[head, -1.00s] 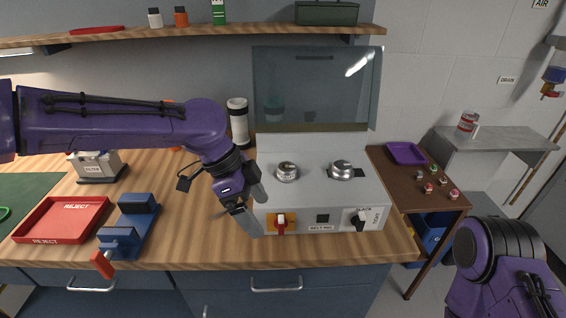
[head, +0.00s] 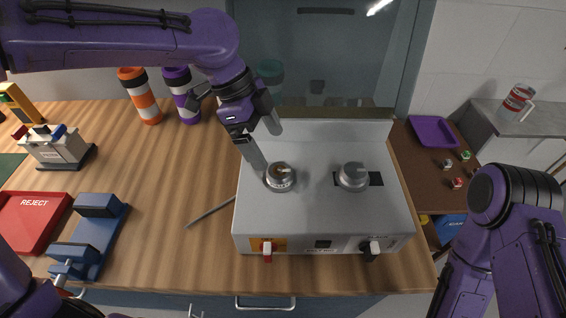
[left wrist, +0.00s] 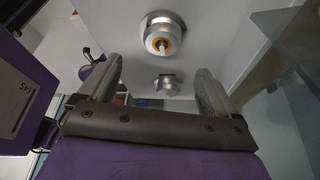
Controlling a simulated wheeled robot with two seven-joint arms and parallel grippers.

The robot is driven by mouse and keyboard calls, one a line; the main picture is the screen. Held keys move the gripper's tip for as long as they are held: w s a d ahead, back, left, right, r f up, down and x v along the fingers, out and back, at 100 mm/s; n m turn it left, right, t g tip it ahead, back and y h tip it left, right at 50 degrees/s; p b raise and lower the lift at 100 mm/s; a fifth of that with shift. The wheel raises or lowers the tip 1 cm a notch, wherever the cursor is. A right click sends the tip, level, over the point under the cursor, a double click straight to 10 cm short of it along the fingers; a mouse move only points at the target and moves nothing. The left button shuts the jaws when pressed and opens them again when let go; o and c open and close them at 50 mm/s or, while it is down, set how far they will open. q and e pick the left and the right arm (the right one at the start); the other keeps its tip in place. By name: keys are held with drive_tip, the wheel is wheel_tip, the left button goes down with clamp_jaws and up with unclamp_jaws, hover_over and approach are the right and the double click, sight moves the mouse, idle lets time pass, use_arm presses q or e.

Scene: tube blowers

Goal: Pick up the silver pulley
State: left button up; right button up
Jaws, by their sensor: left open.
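A silver pulley (head: 280,178) with a brass-coloured centre sits on the left of the grey belt rig's top (head: 310,222). A second silver pulley (head: 353,177) sits to its right, over a dark slot. My left gripper (head: 267,143) is open and empty, just behind and above the left pulley, with one finger close to its rim. I cannot tell whether they touch. In the left wrist view the brass-centred pulley (left wrist: 163,34) shows beyond the open fingers (left wrist: 160,75), and the other pulley (left wrist: 167,84) shows between them. My right arm is at the right; its gripper is out of view.
A clear upright shield (head: 320,60) stands behind the rig. A blue vise (head: 95,235) and red reject tray (head: 30,222) lie left.

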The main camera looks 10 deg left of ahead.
sight(279, 168)
use_arm(q)
drive_tip(key=shift+s+d+f, duration=0.4)
drive_tip(key=shift+s+f, duration=0.35)
drive_tip(key=shift+f, duration=0.1)
drive_tip(key=f, duration=0.1)
drive_tip(key=w+d+f, duration=0.1)
drive_tip(key=f, duration=0.1)
drive_tip(key=w+f+p, duration=0.1)
drive_tip(key=f, duration=0.1)
drive_tip(key=shift+d+f, duration=0.15)
drive_tip(key=shift+f, duration=0.1)
drive_tip(key=shift+s+d, duration=0.1)
drive_tip(key=shift+s, duration=0.3)
drive_tip(key=shift+c, duration=0.6)
drive_tip(key=shift+w, duration=0.15)
drive_tip(key=c, duration=1.2)
